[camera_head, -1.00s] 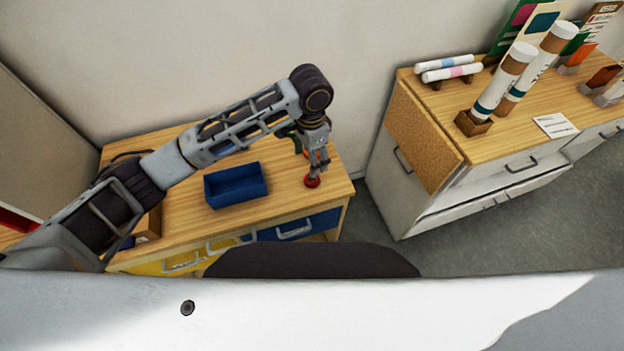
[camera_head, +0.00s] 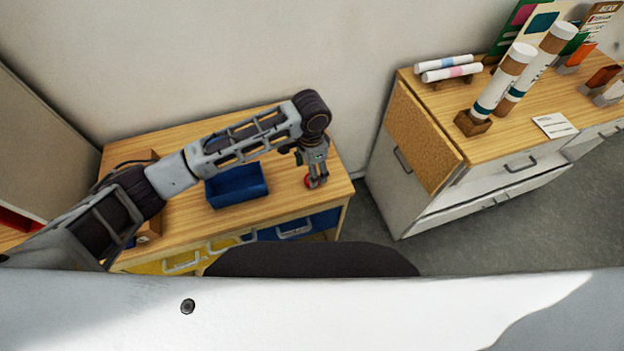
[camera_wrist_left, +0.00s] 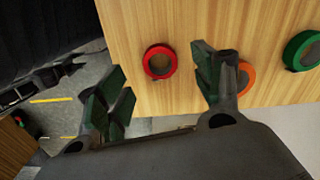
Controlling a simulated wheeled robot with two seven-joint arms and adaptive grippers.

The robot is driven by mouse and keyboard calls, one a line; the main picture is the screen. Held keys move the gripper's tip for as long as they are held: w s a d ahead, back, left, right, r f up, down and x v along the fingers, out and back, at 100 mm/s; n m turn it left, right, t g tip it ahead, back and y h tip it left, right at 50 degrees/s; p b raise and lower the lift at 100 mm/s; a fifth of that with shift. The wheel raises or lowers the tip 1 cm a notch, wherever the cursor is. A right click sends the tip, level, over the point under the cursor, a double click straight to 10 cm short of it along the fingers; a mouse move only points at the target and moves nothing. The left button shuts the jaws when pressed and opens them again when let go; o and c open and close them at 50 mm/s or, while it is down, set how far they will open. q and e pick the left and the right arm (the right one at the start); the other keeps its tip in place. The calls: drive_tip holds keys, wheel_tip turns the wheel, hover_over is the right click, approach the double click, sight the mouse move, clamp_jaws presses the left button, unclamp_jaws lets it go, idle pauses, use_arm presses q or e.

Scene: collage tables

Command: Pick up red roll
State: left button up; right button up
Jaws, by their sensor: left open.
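The red roll (camera_head: 309,182) lies on the wooden tabletop near its right end, partly covered by my left gripper in the head view. In the left wrist view the red roll (camera_wrist_left: 148,62) is a flat ring lying between the directions of the two fingers, near the table edge. My left gripper (camera_head: 317,183) points down over this spot, open and empty. Its two green-padded fingers (camera_wrist_left: 162,78) stand apart in the wrist view. Whether they touch the roll or table is not clear. My right gripper is not in view.
An orange roll (camera_wrist_left: 246,77) lies beside the red one, partly behind a finger. A green roll (camera_wrist_left: 302,50) lies farther right. A blue bin (camera_head: 237,186) stands left of my gripper on the table (camera_head: 180,222). A separate cabinet (camera_head: 420,180) stands to the right across a floor gap.

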use_arm(q)
drive_tip(key=shift+f+p, duration=0.4)
drive_tip(key=shift+f, duration=1.9)
drive_tip(key=c, duration=1)
